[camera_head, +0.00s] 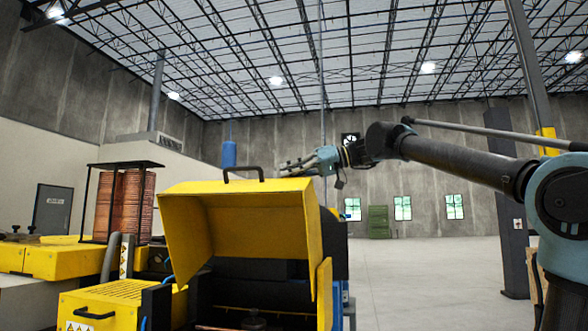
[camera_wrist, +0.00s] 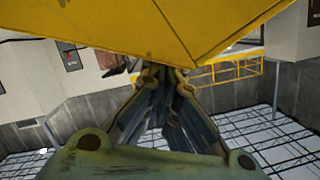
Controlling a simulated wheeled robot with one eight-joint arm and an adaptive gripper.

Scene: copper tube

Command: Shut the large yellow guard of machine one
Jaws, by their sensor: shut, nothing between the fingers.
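The large yellow guard (camera_head: 235,205) of the machine stands raised in the middle of the head view. A black handle (camera_head: 243,172) sits on its top edge. The dark inside of the machine shows below it. My gripper (camera_head: 284,169) is above and behind the raised guard, just right of the handle, its fingers pointing left. In the wrist view my gripper (camera_wrist: 165,72) is shut and empty, with its fingertips close to a yellow panel (camera_wrist: 150,30) that fills the top. I cannot tell whether they touch it.
A lower yellow cover (camera_head: 100,300) with a black handle is at the front left. A rack of copper-coloured tubes (camera_head: 125,205) stands on the left. Open concrete floor (camera_head: 430,270) lies to the right, with a dark column (camera_head: 507,220) beyond.

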